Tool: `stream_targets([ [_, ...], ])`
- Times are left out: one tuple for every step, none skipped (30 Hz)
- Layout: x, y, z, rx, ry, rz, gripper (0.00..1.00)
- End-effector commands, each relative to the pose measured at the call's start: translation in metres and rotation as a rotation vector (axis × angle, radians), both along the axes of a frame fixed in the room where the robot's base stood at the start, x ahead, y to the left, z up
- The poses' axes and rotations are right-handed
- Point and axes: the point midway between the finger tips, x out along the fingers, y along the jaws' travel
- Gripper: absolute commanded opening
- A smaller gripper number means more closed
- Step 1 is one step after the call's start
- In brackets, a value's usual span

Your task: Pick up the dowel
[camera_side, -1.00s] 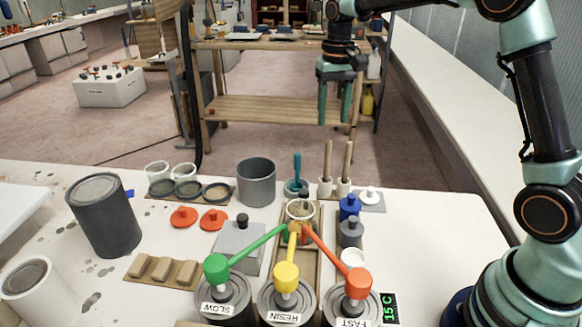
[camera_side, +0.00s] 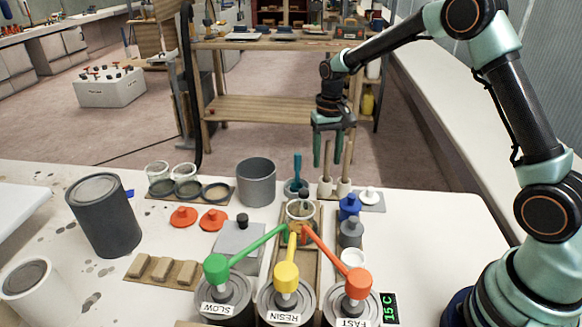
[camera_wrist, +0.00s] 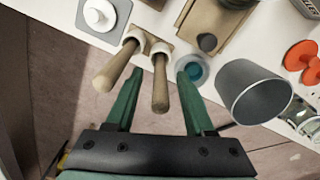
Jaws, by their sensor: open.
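Two pale wooden dowels stand upright in white holders at the table's back edge. The left dowel (camera_side: 327,162) and the right dowel (camera_side: 347,162) show in the side view. In the wrist view they appear as a right dowel (camera_wrist: 160,85) and a left dowel (camera_wrist: 115,70). My gripper (camera_side: 328,158) is open and empty, fingers down, around the height of the dowel tops. In the wrist view my gripper (camera_wrist: 157,80) has one dowel appearing between its fingers, with the other beside the left finger. I cannot tell how far the fingers are from them.
A teal-handled tool (camera_side: 297,168) stands in a small cup left of the dowels, near a large grey cup (camera_side: 257,182). A white knobbed disc (camera_side: 370,194) and a blue bottle (camera_side: 349,206) stand to the right. Pump cans with coloured levers (camera_side: 286,275) stand in front.

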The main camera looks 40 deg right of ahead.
Motion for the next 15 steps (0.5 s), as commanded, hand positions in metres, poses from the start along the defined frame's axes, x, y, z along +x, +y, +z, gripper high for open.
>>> stream_targets([
  [-0.0004,0.0000,-0.0031,0.000,0.002,0.000,0.54],
  [-0.0004,0.0000,-0.0039,0.000,0.002,0.000,0.54],
  [-0.0004,-0.0001,-0.0044,0.000,0.001,0.000,0.54],
  [-0.0004,-0.0001,-0.0044,0.000,0.001,0.000,0.54],
  [-0.0002,0.0000,-0.0043,0.000,0.001,0.000,0.54],
  [-0.0002,0.0000,-0.0041,0.000,0.000,0.000,0.54],
  [-0.0002,0.0000,-0.0041,0.000,0.000,0.000,0.54],
  [-0.0001,-0.0001,-0.0040,0.000,0.000,0.000,0.54],
  [-0.0001,-0.0001,-0.0039,0.000,0.000,0.000,0.42],
  [-0.0001,-0.0001,-0.0038,0.000,0.000,0.000,0.31],
  [-0.0001,-0.0001,-0.0038,0.000,0.000,0.000,0.19],
  [-0.0001,-0.0001,-0.0037,0.000,0.000,0.000,0.04],
  [-0.0001,-0.0001,-0.0037,0.000,0.000,0.000,0.00],
  [-0.0001,-0.0001,-0.0037,0.000,0.000,0.000,0.00],
  [0.0000,-0.0001,-0.0036,0.000,0.000,0.000,0.00],
])
